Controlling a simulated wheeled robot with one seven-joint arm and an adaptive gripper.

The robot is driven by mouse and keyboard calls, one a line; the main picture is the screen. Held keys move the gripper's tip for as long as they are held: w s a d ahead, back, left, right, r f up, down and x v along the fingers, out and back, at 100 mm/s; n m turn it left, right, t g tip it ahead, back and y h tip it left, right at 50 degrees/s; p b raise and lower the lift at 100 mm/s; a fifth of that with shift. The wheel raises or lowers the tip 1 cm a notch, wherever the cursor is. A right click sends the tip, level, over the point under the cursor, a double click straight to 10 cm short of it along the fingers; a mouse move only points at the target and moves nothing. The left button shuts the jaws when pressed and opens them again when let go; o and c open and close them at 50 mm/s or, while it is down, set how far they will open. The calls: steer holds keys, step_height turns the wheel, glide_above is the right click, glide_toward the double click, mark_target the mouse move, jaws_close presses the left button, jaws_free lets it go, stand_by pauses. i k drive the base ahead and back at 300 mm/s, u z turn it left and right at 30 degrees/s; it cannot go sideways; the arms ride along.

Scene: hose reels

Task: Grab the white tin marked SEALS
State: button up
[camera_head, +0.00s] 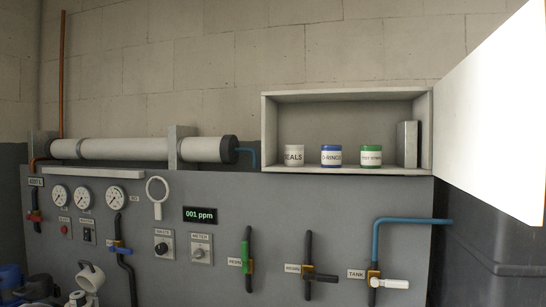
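The white tin marked SEALS (294,156) stands upright on the floor of an open wall cabinet, leftmost of three tins. The first letter of its label is hard to make out. My gripper is not in view.
A blue tin marked O-RINGS (331,155) and a green tin (371,156) stand to its right. A grey box (407,144) is at the cabinet's (348,96) right end. The white door (492,110) stands open to the right. Valves and pipes stick out from the panel (330,215) below.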

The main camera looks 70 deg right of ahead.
mark_target(293, 155)
steer(key=z, duration=0.05)
steer(key=i, duration=1.8)
steer(key=z, duration=2.45)
